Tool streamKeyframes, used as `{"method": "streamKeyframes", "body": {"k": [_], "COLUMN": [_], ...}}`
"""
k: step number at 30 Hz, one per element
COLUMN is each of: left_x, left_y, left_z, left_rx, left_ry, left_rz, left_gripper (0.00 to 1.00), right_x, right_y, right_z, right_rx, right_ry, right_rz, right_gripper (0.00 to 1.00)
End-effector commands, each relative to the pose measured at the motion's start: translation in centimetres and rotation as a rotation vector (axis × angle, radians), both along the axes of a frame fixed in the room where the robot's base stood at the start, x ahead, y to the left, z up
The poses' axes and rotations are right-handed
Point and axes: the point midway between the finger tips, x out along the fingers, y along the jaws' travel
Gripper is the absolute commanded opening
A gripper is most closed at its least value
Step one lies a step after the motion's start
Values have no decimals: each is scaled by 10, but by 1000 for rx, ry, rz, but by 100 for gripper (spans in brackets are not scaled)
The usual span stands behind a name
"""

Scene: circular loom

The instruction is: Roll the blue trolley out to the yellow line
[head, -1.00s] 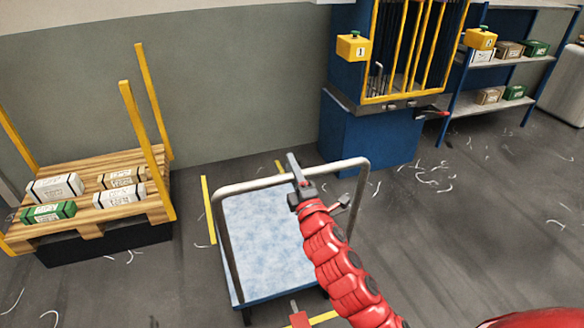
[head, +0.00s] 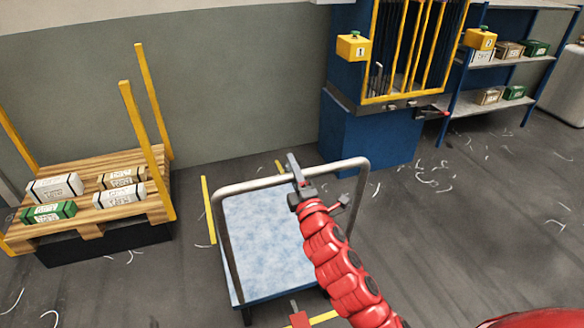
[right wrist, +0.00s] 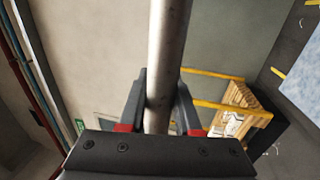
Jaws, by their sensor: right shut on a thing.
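The blue trolley (head: 268,240) stands on the floor in the middle of the head view, with a pale blue deck and a grey tube handle (head: 240,184). My right gripper (head: 297,180) is at the top bar of the handle. In the right wrist view its two fingers (right wrist: 158,105) are on either side of the grey handle bar (right wrist: 168,50), shut on it. Yellow line pieces lie on the floor: one left of the trolley (head: 208,210), and one at its near right corner (head: 325,317). My left gripper is not clearly seen.
A wooden pallet (head: 95,229) with yellow posts and several boxes stands at the left. A blue machine (head: 365,135) with yellow bars stands behind the trolley, and a blue shelf (head: 515,104) is at the back right. The floor at the right is open, with scattered pale shavings.

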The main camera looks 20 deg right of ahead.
Motion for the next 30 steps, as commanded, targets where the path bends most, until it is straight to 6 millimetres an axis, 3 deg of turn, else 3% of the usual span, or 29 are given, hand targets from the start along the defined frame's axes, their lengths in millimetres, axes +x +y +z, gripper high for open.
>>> {"method": "streamKeyframes", "body": {"k": [9, 16, 23, 24, 28, 30], "left_x": [0, 0, 0, 0, 0, 0], "left_y": [0, 0, 0, 0, 0, 0], "left_z": [0, -6, -5, -5, -5, -5], "left_rx": [0, 0, 0, 0, 0, 0], "left_ry": [0, 0, 0, 0, 0, 0], "left_rz": [0, 0, 0, 0, 0, 0], "left_gripper": [50, 50, 50, 50, 50, 50], "right_x": [1, 19, 20, 20, 20, 20], "right_y": [0, 1, 1, 1, 1, 1], "right_z": [-2, -1, -1, -1, -1, -1], "right_rx": [1, -1, 1, 1, 1, 0], "right_ry": [3, -1, 1, 1, 1, 1], "right_rz": [0, 1, 1, 1, 1, 1], "right_gripper": [0, 0, 0, 34, 57, 61]}}
